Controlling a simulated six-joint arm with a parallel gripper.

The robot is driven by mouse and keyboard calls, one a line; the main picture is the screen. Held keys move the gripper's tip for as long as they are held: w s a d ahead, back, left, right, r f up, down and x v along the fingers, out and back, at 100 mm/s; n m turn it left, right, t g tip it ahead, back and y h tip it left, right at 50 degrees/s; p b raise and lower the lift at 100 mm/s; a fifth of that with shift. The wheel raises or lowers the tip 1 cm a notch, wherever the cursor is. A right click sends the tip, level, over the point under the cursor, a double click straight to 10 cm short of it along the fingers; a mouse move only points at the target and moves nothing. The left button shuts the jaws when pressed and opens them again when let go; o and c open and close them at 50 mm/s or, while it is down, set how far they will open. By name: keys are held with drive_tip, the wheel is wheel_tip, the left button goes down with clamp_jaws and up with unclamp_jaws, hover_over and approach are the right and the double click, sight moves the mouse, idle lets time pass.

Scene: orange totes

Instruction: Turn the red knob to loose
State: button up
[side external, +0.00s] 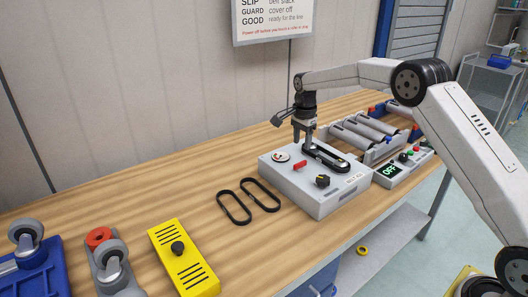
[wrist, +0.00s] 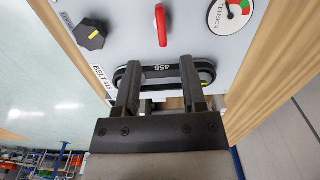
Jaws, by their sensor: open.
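The red knob (side external: 300,165) sits on top of the light grey box (side external: 330,205), between the round dial and a black knob. In the wrist view the red knob (wrist: 161,25) is a narrow bar near the top edge, beside the tension dial (wrist: 237,10), whose scale is coloured. A black belt (wrist: 160,70) marked 455 lies on the box around its pulleys. My gripper (side external: 303,146) points down over the belt end of the box. In the wrist view my gripper (wrist: 160,68) is open, its fingers apart over the belt and away from the red knob. Contact with the belt is unclear.
A black knob (wrist: 90,37) is on the same face.

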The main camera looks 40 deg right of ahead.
sight(300, 166)
drive_tip(key=shift+w+d, duration=0.1)
drive_tip(key=shift+f, duration=0.1)
drive_tip(key=shift+f, duration=3.85)
drive_tip(key=shift+c, duration=0.2)
clamp_jaws()
